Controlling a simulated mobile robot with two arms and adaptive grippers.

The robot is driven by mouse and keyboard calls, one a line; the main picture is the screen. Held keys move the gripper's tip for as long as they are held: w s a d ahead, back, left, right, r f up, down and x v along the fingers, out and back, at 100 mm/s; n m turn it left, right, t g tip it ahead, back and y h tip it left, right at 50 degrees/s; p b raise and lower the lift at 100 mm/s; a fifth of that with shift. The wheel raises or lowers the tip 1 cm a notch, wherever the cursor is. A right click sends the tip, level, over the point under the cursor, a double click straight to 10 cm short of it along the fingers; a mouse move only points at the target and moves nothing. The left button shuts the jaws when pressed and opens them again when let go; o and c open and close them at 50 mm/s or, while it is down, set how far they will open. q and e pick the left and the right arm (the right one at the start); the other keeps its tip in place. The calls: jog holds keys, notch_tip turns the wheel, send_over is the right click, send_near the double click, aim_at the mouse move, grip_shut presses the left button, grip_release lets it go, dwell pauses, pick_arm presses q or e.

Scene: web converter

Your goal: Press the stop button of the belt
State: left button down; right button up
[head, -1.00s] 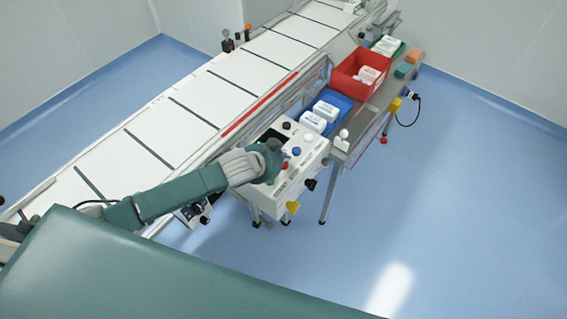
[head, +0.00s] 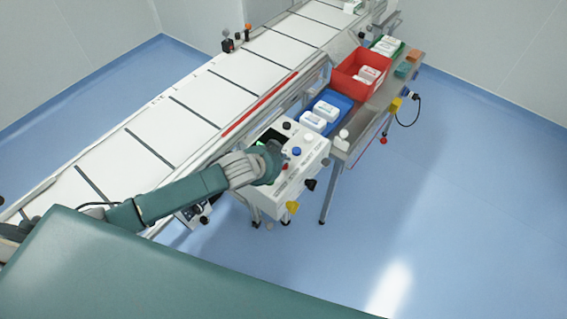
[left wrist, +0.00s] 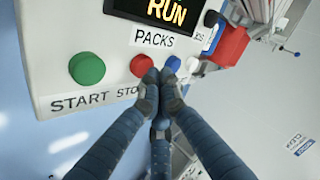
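The red stop button (left wrist: 141,66) sits on the white control panel (left wrist: 50,30), between the green start button (left wrist: 87,68) and a blue button (left wrist: 173,62). The stop label below it is partly covered by my fingers. My left gripper (left wrist: 160,78) is shut and empty, its fingertips together at the lower right of the red button. I cannot tell whether they touch it. The display (left wrist: 165,10) reads RUN. In the head view the left gripper (head: 274,162) is over the panel, hiding part of its buttons. My right gripper is out of view.
The belt (head: 200,100) runs diagonally behind the panel. A blue tray (head: 333,100) with white packs and a red bin (head: 350,80) stand on a side table to the right. A black knob (head: 287,126) sits on the panel. The floor at right is clear.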

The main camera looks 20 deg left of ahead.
pick_arm(q)
jog(key=shift+f+b, duration=0.3)
jog(key=shift+f, duration=0.35)
dwell(0.6)
dwell(0.3)
jog(key=shift+r+p, duration=1)
jog(key=shift+p, duration=0.15)
notch_tip(320, 180, up, 5)
jog(key=p, duration=0.5)
jog(key=shift+r, duration=0.1)
